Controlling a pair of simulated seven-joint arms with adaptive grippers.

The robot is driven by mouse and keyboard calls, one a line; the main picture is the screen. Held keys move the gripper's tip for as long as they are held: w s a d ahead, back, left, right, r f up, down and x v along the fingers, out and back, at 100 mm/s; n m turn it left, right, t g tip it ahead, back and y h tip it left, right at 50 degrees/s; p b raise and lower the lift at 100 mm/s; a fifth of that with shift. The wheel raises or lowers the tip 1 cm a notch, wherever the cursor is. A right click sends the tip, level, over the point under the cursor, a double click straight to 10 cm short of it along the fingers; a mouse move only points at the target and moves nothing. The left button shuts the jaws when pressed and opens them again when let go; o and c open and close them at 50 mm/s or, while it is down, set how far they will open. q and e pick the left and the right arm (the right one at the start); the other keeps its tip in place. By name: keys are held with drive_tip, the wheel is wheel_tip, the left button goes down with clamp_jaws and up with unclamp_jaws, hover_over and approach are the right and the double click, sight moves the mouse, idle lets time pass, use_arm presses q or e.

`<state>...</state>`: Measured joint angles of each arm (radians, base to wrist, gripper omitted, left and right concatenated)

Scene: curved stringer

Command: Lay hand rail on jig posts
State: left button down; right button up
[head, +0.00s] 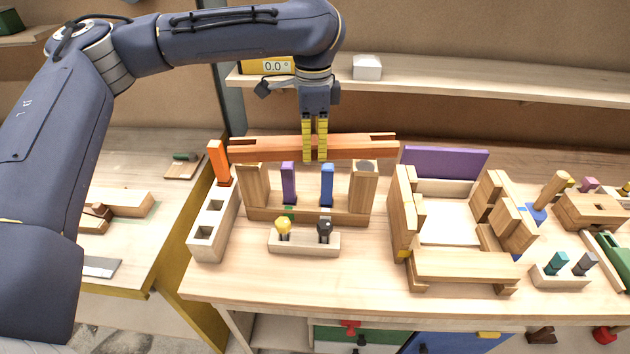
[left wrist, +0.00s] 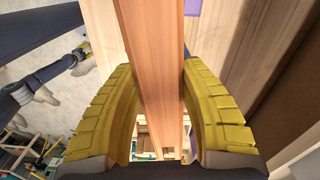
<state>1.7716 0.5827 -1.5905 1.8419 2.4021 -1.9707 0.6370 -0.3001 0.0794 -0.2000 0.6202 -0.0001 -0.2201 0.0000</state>
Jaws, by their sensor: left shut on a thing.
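The hand rail (head: 262,149) is a long reddish-brown wooden bar with a dark slot near each end. My left gripper (head: 315,157) points down and is shut on the rail near its middle. In the left wrist view the rail (left wrist: 150,60) runs between the yellow fingers (left wrist: 158,115). The jig has a left wooden post (head: 253,187) and a right wooden post (head: 362,192) on a wooden base. The rail lies level across the picture at the post tops; I cannot tell whether it touches them. The right post's top shows a dark round spot. My right gripper is not in view.
A purple block (head: 289,183) and a blue block (head: 327,186) stand between the posts. A small block with yellow and black knobs (head: 304,243) sits in front. A holed block with an orange piece (head: 212,220) is left; a wooden frame (head: 455,268) is right.

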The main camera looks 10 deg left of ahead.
use_arm(q)
drive_tip(key=shift+m, duration=0.7)
drive_tip(key=w+a, duration=0.1)
drive_tip(key=w+r, duration=0.1)
drive_tip(key=w+a, duration=0.1)
drive_tip(key=w, duration=0.1)
drive_tip(key=shift+a+r, duration=0.35)
drive_tip(key=shift+f, duration=2.85)
drive_tip(key=shift+f, duration=1.35)
drive_tip(key=c, duration=0.7)
unclamp_jaws()
drive_tip(key=shift+c, duration=0.2)
wheel_tip(320, 180, up, 12)
drive_tip(key=shift+f, duration=0.1)
